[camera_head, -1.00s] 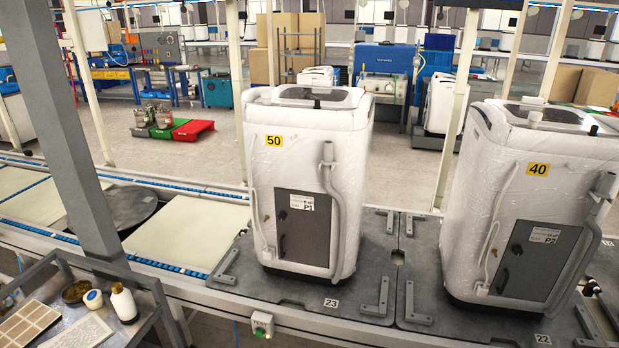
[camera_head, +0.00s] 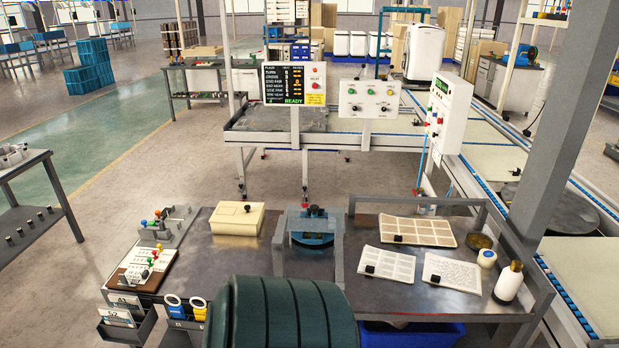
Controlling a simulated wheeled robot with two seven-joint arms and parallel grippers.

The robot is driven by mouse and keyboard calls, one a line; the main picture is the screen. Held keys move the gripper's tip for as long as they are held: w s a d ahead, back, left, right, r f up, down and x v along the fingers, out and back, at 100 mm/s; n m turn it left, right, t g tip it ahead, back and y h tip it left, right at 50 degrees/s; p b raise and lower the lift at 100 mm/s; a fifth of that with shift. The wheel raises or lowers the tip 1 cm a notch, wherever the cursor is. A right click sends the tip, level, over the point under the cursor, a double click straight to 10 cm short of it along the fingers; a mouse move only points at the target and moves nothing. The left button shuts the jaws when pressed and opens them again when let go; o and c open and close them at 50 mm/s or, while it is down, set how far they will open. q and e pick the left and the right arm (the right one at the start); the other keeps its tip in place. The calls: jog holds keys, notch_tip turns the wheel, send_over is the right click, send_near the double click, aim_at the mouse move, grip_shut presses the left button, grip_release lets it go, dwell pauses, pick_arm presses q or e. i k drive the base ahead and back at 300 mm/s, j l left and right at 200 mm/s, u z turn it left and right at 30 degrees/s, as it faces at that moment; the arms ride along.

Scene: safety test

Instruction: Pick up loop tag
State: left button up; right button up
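No thing that I can clearly identify as the loop tag shows in the head view. At the workbench's front left are a round blue-and-white item (camera_head: 174,301) and a round yellow-and-white item (camera_head: 198,303), standing side by side in a dark holder. Their lettering is too small to read, and I cannot tell if either is a loop tag. Left of them are dark bins with white labels, one reading 52 (camera_head: 116,316). Neither of my grippers is in view.
A dark green ridged shape blocks the front middle. A grey post (camera_head: 570,120) stands right.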

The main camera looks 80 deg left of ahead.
aim_at(200, 312)
jog(key=u, duration=3.35)
